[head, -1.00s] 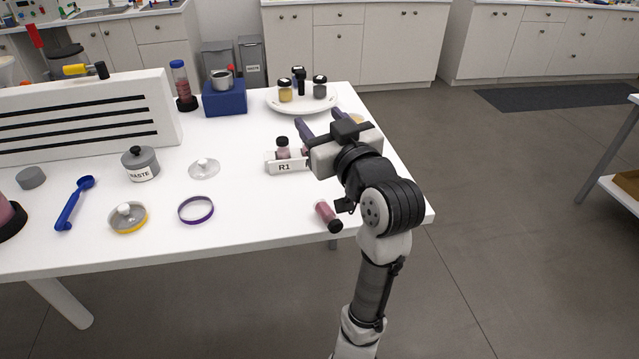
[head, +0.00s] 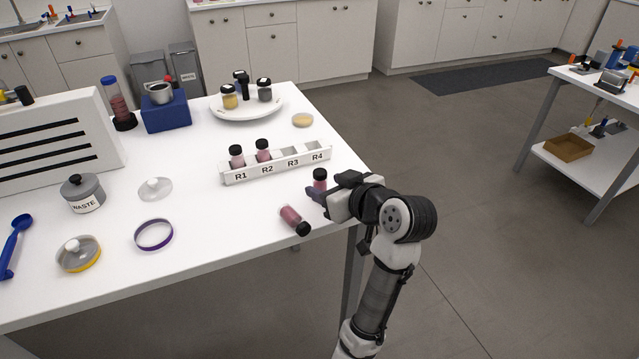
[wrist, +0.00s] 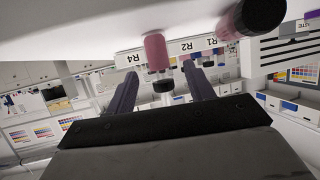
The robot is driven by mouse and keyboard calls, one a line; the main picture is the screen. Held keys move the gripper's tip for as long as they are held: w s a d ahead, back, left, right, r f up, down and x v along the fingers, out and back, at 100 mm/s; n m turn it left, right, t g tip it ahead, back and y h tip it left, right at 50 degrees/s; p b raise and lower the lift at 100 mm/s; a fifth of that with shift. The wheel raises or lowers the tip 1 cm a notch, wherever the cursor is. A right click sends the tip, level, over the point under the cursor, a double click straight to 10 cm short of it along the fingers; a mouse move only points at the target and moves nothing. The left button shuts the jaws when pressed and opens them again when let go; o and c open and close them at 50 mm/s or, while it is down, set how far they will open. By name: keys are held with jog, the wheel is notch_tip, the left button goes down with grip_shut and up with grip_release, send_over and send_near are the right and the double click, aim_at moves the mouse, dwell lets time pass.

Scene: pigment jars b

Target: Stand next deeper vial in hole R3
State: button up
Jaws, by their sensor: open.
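The white rack (head: 276,166) has holes labelled R1 to R4. Pink vials with black caps stand in R1 (head: 237,157) and R2 (head: 263,151); R3 (head: 290,154) and R4 look empty. A black-capped, reddish-pink vial (head: 320,179) stands on the table in front of the rack's right end. My gripper (head: 322,192) is open and low beside it. In the wrist view, which is upside down, this vial (wrist: 156,50) shows between the open fingers (wrist: 160,72); I see no grip. Another reddish vial (head: 292,217) lies on its side nearer the table's front edge.
The lying vial also shows close by in the wrist view (wrist: 250,18). A white plate (head: 247,117) with several jars stands behind the rack. A purple ring (head: 154,234) and a clear lid (head: 155,189) lie left. The table's right edge is close to my gripper.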

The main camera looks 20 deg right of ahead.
aim_at(315, 182)
jog(key=shift+p+x, duration=0.8)
jog(key=shift+x, duration=1.95)
jog(key=shift+c, duration=0.4)
jog(key=c, duration=1)
